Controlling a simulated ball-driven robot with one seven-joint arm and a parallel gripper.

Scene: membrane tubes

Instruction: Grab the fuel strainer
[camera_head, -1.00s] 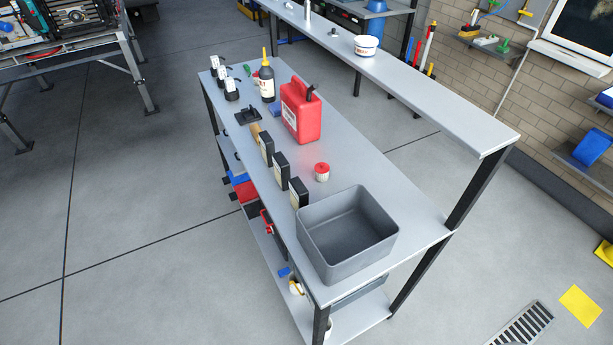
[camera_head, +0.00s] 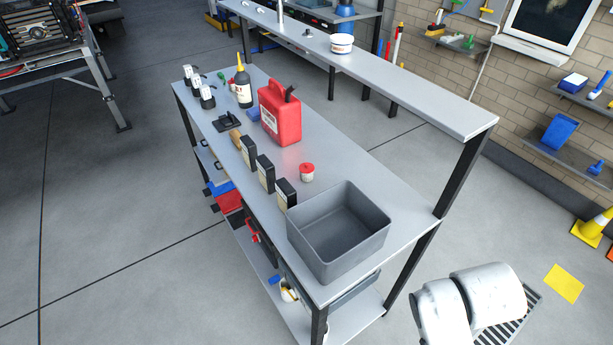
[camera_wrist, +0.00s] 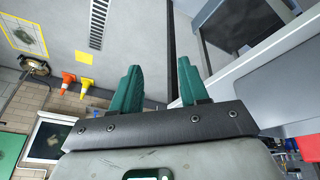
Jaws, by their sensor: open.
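My gripper (camera_wrist: 159,66) shows in the wrist view with two teal fingers apart and nothing between them. In that view it is beside the workbench structure, over the floor. It does not show in the head view. I cannot tell for certain which thing is the fuel strainer. Small black-and-white cylindrical parts (camera_head: 207,97) stand at the far left end of the bench (camera_head: 405,200) in the head view. A small white tub with a red lid (camera_head: 307,172) stands near the bench's middle. My gripper is apart from all of these.
A grey open bin (camera_head: 340,228) sits at the bench's near end. Three dark upright boxes (camera_head: 265,175) line its left side, and a red jerrycan (camera_head: 280,113) and dark bottle (camera_head: 243,88) stand farther back. A raised shelf (camera_head: 410,82) runs along the right.

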